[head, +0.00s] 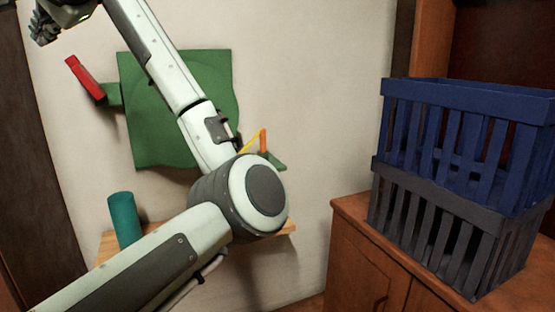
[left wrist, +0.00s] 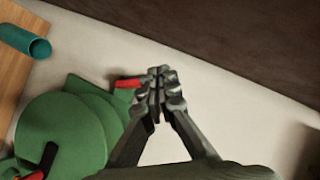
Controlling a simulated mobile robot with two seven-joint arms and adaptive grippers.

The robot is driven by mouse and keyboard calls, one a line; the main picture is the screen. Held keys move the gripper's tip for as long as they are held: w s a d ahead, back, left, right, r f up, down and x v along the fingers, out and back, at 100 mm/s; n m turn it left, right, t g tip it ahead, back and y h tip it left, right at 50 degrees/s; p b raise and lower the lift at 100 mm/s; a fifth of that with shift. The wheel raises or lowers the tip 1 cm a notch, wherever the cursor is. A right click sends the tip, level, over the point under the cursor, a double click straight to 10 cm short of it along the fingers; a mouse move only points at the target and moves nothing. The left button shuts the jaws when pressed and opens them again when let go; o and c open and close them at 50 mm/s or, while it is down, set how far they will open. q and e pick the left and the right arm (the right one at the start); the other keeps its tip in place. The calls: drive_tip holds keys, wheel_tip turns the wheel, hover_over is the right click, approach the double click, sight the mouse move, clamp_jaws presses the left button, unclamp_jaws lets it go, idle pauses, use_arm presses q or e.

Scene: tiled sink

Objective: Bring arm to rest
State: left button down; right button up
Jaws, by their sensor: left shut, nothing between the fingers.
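My left arm (head: 250,195) comes in from the lower left of the head view. It bends at a large round joint and runs up to the top left. My left gripper (head: 44,28) is at the top left corner there, partly cut off by the frame edge, above the red block. In the left wrist view my left gripper (left wrist: 159,84) is shut, its fingertips together with nothing between them. Pale wall lies behind the fingertips. My right gripper is in neither view.
A green panel (head: 150,115) with a red block (head: 84,78) is at the wall behind my arm. A teal cylinder (head: 124,218) stands on a wooden shelf (head: 106,247). A blue crate (head: 465,95) sits on a grey crate (head: 405,180) atop a wooden cabinet (head: 350,255).

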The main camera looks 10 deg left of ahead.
use_arm(q)
drive_tip(key=s+a+m+g+y, duration=0.35)
drive_tip(key=m+g+y, duration=0.2)
drive_tip(key=y, duration=0.25)
drive_tip(key=w+d+f+n+t+h, duration=0.85)
drive_tip(key=n+t, duration=0.35)
drive_tip(key=n, duration=0.2)
drive_tip(key=w+d+f+n+t+h, duration=0.7)
drive_tip(key=d+f+n+t, duration=0.25)
drive_tip(key=n+t, duration=0.35)
drive_tip(key=d+f+m+g+h, duration=0.3)
drive_tip(key=f+m, duration=0.2)
drive_tip(key=f, duration=0.4)
drive_tip(key=d+f+m+g+h, duration=0.3)
drive_tip(key=d+f+m+g, duration=0.15)
drive_tip(key=f, duration=0.45)
drive_tip(key=s+d+f+m+g+p, duration=0.1)
drive_tip(key=s+f+m+g, duration=0.3)
drive_tip(key=f, duration=0.8)
drive_tip(key=s+d+f+m+g, duration=0.1)
drive_tip(key=s+f+m+g, duration=0.25)
drive_tip(key=s+f, duration=0.6)
drive_tip(key=s+a+f+m+g+y, duration=0.2)
drive_tip(key=s+a+f+m+g, duration=0.2)
drive_tip(key=s+f, duration=1.4)
drive_tip(key=s+m+g, duration=0.2)
drive_tip(key=s+g, duration=0.2)
drive_tip(key=shift+f, duration=0.4)
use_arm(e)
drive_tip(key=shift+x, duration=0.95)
